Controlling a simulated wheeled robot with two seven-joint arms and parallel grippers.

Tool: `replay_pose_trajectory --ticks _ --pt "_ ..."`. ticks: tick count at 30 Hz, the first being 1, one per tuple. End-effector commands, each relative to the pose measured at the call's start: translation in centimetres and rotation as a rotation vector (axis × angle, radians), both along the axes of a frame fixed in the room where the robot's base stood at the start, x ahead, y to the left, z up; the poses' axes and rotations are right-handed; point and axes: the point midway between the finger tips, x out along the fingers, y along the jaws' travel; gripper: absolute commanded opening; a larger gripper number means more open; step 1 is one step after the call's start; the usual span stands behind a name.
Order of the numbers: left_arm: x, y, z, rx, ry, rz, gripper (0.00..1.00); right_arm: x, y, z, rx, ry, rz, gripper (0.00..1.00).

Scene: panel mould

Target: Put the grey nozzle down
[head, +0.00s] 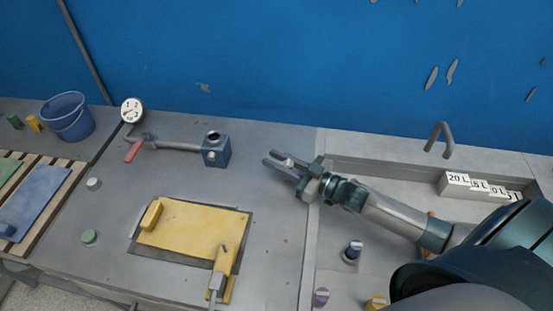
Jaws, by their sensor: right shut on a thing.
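My right gripper (270,158) reaches in from the right, above the grey bench near the edge of the sunken basin. It is shut on a small pale grey piece (289,161), which I take to be the grey nozzle. Only a little of it shows between the fingers, so its shape and tilt are hard to tell. The gripper is to the right of a blue block (216,150) with a round dark opening on top and a grey pipe at its left. My left gripper is not in view.
A yellow panel (190,228) lies in a mould on the bench (120,200). A red-handled lever (133,151), a gauge (132,110) and a blue bucket (67,117) stand left.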

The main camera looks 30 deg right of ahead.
Motion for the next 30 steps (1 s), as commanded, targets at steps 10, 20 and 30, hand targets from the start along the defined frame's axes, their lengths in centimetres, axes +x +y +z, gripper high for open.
replay_pose_trajectory --ticks 10,20,30 --pt "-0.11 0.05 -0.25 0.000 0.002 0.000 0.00 0.00 0.00 -0.36 0.000 0.000 0.000 0.00" --pt "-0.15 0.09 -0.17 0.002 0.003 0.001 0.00 0.00 0.00 -0.24 0.000 0.000 0.000 0.40" --pt "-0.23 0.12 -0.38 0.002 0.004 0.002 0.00 -0.90 -0.50 -0.16 0.000 0.002 0.000 0.40"
